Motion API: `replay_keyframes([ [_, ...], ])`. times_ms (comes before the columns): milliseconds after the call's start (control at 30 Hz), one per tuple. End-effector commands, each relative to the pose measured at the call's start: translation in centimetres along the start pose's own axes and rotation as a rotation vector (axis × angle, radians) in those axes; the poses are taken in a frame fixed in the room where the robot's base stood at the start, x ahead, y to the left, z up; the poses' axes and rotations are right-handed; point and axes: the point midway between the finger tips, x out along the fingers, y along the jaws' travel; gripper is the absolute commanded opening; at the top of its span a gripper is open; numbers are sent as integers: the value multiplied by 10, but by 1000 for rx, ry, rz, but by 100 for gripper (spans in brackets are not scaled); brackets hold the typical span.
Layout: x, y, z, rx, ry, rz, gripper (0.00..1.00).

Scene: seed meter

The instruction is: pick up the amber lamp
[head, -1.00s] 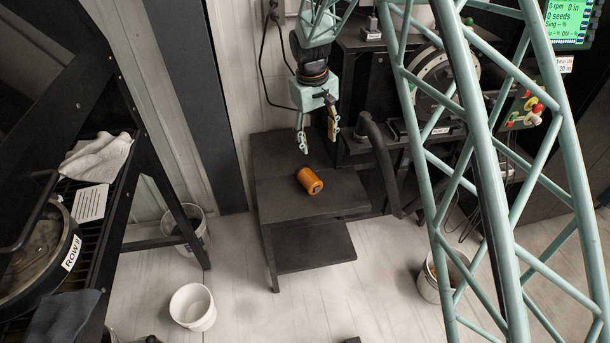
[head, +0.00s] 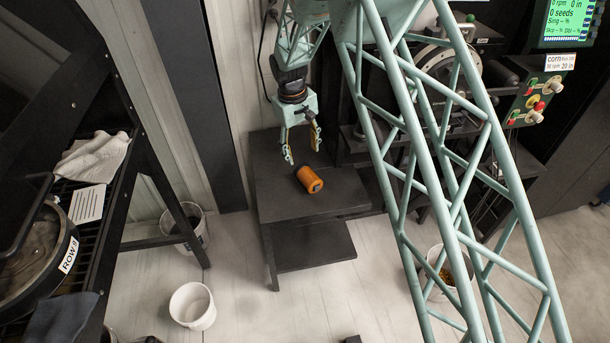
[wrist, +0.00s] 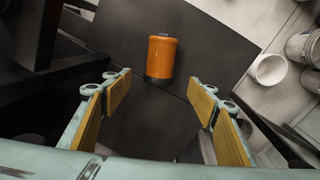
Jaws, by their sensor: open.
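The amber lamp (head: 309,182) is an orange cylinder with a dark end. It lies on its side on the upper shelf of a black stand (head: 285,207).
A black rack (head: 147,185) with white gloves (head: 93,158) and a round ROW-marked unit stands at the left. White buckets (head: 193,307) stand on the floor. A machine with a green screen (head: 569,22) is at the right. The shelf around the lamp is clear.

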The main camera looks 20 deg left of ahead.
Motion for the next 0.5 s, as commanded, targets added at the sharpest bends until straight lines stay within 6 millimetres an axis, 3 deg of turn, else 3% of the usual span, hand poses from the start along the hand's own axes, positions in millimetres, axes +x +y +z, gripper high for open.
replay_keyframes([
  [233, 18, 0, 1, 0, -2, 0, 54],
  [500, 54, 0, 1, 1, -2, 0, 54],
])
